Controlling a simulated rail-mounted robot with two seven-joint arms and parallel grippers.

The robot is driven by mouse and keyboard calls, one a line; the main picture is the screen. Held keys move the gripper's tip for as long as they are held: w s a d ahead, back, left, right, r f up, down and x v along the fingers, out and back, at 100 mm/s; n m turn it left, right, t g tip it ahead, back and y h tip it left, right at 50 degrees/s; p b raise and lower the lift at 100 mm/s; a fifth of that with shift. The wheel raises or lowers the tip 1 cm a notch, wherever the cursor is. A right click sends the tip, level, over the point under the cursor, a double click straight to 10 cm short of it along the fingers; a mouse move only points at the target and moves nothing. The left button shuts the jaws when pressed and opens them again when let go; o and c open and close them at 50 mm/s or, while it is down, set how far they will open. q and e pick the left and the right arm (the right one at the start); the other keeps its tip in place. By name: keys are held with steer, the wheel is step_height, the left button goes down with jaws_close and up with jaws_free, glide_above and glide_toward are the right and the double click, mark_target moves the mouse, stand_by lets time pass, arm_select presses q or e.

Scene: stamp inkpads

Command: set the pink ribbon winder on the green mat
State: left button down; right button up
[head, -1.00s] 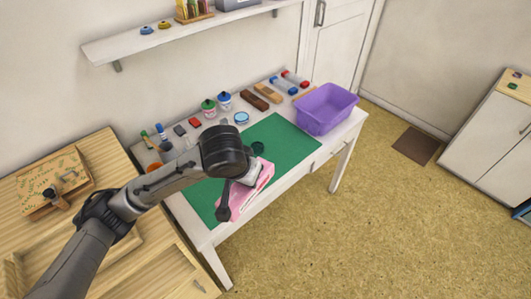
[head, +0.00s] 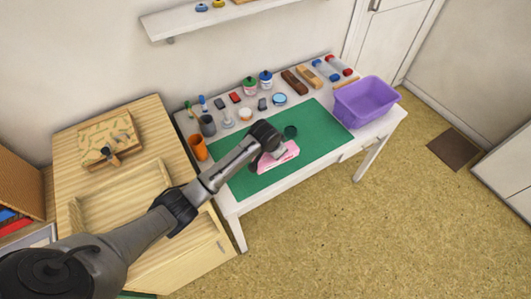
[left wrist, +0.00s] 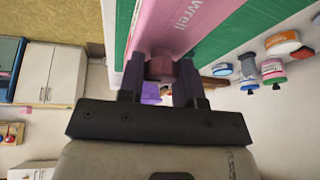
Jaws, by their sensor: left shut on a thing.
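The pink ribbon winder (head: 279,158) appears over the front middle part of the green mat (head: 322,141) in the head view. My left gripper (head: 277,152) is shut on it, with my arm reaching in from the left. In the left wrist view the winder (left wrist: 178,25) fills the top middle, with pale lettering on its side. The two dark fingers of my left gripper (left wrist: 160,72) close on a small pink part of it. The mat (left wrist: 228,38) shows beside it. I cannot tell whether the winder touches the mat. My right gripper is not in view.
A purple bin (head: 366,100) sits at the table's right end. An orange cup (head: 198,148), bottles and several small items line the back and left. The mat's right part is clear.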

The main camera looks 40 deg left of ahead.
mark_target(263, 155)
arm_select(q)
steer(key=a+f, duration=0.1)
steer(key=f, duration=0.1)
steer(key=a+f+b, duration=0.1)
steer(key=a+f, duration=0.1)
steer(key=s+a+f, duration=0.1)
steer(key=a+f, duration=0.1)
steer(key=shift+a+f, duration=0.1)
steer(key=shift+f, duration=0.45)
steer(key=shift+f, duration=0.2)
steer(key=c, duration=0.8)
jaws_free()
